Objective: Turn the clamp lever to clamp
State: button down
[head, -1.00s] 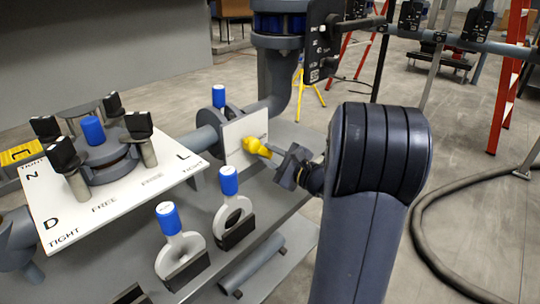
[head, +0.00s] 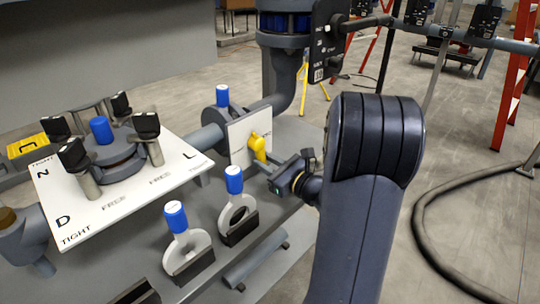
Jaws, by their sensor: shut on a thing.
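The clamp lever (head: 257,145) is a small yellow handle on an upright white plate (head: 238,150), right of the middle of the bench. It points down and slightly right across the plate. My gripper (head: 266,168) reaches in from the right and is shut on the lever's lower end. The fingers are small and partly hidden, so the exact grip is hard to see. Any marks on the white plate are too small to read.
A white board (head: 130,197) marked TIGHT and FREE, with several black-topped posts, stands at left. A dark hose (head: 425,235) lies on the floor at right.

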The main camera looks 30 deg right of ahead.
jog(key=m+p, duration=0.1)
jog(key=a+m+p, duration=0.1)
jog(key=m, duration=0.1)
jog(key=a+m+p, duration=0.1)
jog(key=shift+s+r+m, duration=0.25)
jog(key=shift+s+m, duration=0.05)
jog(key=shift+s, duration=0.1)
jog(key=m+p, duration=0.1)
jog(key=m, duration=0.1)
jog(key=a+m+p, duration=0.1)
jog(key=m+p, duration=0.1)
jog(key=a+r+m+p, duration=0.1)
jog(key=m, duration=0.1)
jog(key=shift+s, duration=0.35)
jog(key=shift+a+p, duration=0.1)
jog(key=shift+p, duration=0.2)
jog(key=c, duration=1.2)
grip_release()
jog(key=shift+s, duration=0.1)
jog(key=v, duration=1)
jog(key=shift+s, duration=0.3)
